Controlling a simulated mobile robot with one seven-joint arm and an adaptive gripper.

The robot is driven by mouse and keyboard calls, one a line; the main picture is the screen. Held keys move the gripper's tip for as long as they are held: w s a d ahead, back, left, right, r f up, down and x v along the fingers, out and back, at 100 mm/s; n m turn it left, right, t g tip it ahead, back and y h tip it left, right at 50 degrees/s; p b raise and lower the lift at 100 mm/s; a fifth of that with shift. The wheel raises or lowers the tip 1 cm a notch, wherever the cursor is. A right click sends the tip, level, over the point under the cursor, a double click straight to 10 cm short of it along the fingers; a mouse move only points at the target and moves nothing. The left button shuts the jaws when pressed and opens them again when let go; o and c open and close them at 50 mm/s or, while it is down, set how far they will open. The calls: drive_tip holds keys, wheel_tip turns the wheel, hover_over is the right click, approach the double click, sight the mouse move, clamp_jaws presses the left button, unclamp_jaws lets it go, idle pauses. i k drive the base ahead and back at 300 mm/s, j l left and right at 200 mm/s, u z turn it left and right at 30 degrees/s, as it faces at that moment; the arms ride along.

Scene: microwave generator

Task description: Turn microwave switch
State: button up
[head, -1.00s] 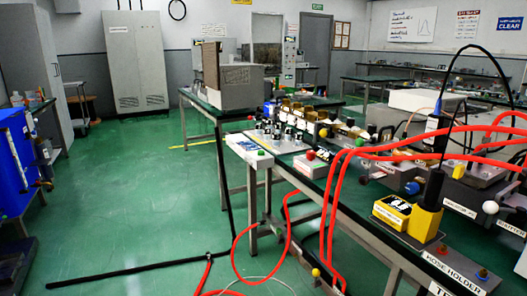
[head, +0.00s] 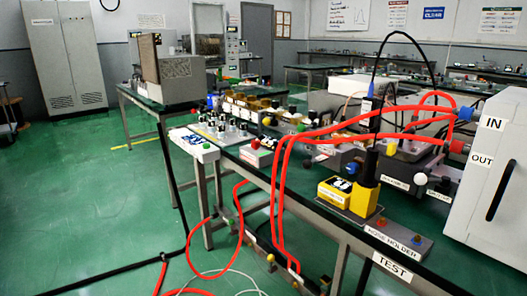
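A long bench (head: 340,232) carries the microwave-type equipment. A white panel with several dark knobs (head: 216,128) lies near its far left end. A white box with a red top part (head: 262,146) stands to the right of these. I cannot tell which of these controls is the microwave switch, or its position. My gripper is not in view.
Red hoses (head: 283,190) arch over the bench and hang down its front. A yellow device (head: 338,190) and a hose holder (head: 395,235) sit near the front edge. A white cabinet marked IN and OUT (head: 477,215) stands at right. Green floor (head: 75,200) is open at left.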

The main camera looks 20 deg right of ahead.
sight(255, 144)
drive_tip(key=i+j+z, duration=1.05)
drive_tip(key=i+j, duration=0.4)
